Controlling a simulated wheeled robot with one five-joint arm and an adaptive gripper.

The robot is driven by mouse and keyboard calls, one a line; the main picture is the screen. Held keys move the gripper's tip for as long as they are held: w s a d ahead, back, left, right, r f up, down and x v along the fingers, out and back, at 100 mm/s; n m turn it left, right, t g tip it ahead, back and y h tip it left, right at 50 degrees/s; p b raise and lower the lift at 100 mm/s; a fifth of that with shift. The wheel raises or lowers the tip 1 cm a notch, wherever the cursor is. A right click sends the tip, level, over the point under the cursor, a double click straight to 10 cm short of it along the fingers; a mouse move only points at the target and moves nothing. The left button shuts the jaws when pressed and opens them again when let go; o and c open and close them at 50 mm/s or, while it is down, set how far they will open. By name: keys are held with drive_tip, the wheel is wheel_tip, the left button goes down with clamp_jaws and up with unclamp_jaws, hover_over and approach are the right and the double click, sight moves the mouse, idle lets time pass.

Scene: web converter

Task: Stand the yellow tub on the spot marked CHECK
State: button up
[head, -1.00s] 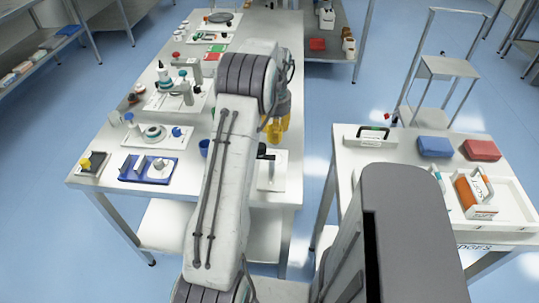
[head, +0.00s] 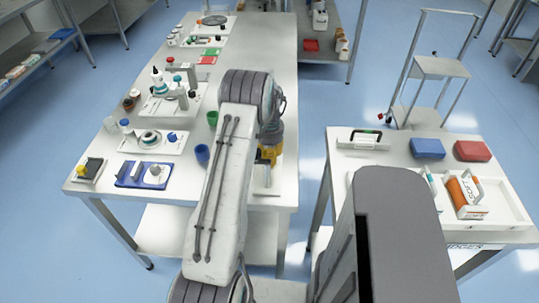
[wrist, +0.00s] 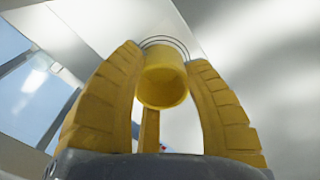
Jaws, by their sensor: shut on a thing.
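The yellow tub (wrist: 162,82) is between the fingers of my gripper (wrist: 165,60) in the wrist view, and they are shut on it. Beyond the tub, dark curved ring lines (wrist: 165,39) show on a white surface, partly hidden by the tub. No CHECK lettering is readable. In the head view my gripper (head: 269,154) is over the near right part of the long white table, at a white board (head: 268,183). My arm partly covers this area, and I cannot tell the tub from the yellow fingers there. Whether the tub touches the surface is unclear.
A blue cup (head: 202,154) and a green cup (head: 212,118) stand left of my arm. A blue tray (head: 130,177) and several white boards with bottles and jars lie farther left. A second table (head: 395,150) with boxes is at right, across a floor gap.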

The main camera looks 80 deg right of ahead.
drive_tip(key=shift+f, duration=0.1)
drive_tip(key=o, duration=0.5)
drive_tip(key=shift+c, duration=0.2)
drive_tip(key=o, duration=0.4)
drive_tip(key=shift+o, duration=0.2)
